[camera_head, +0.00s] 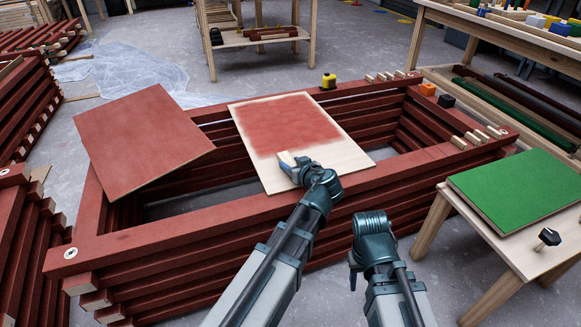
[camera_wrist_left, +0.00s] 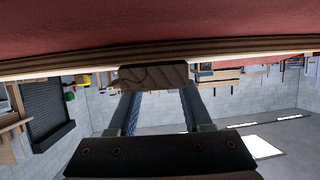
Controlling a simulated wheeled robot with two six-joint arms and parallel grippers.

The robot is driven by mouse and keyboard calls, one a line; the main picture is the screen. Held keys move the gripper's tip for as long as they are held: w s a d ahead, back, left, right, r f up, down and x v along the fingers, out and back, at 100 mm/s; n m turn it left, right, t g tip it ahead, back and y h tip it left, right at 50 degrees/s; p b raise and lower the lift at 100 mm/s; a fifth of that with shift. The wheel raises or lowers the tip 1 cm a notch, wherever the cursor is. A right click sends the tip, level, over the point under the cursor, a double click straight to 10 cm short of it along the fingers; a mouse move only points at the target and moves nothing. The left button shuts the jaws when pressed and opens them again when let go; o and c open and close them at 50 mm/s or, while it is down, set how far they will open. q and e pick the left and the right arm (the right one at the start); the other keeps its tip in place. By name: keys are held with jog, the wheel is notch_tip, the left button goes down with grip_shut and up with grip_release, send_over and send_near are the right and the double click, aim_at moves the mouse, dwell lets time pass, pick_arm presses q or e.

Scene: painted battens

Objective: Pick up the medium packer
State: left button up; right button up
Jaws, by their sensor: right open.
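My left gripper (camera_head: 291,167) is at the near edge of the red-faced board (camera_head: 294,122) with a bare wood border. It is shut on a small pale wooden packer (camera_head: 286,157). In the left wrist view the packer (camera_wrist_left: 153,76) sits between the two fingers, close under the board's edge (camera_wrist_left: 230,47); whether it touches is unclear. More pale packers lie in a row on the far rail (camera_head: 380,77) and another on the right rail (camera_head: 470,138). I cannot tell from size which is the medium one. My right gripper (camera_head: 354,270) hangs open, low in front of the stack.
The stacked red battens (camera_head: 200,218) form a rectangular frame. A plain red board (camera_head: 138,136) lies across its left side. A yellow tape measure (camera_head: 329,81) and orange (camera_head: 428,89) and dark blocks sit on rails. A table with a green board (camera_head: 520,188) stands right.

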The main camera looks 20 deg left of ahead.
pick_arm(q)
grip_shut()
jog(key=shift+r, duration=0.15)
pick_arm(e)
jog(key=shift+r, duration=0.2)
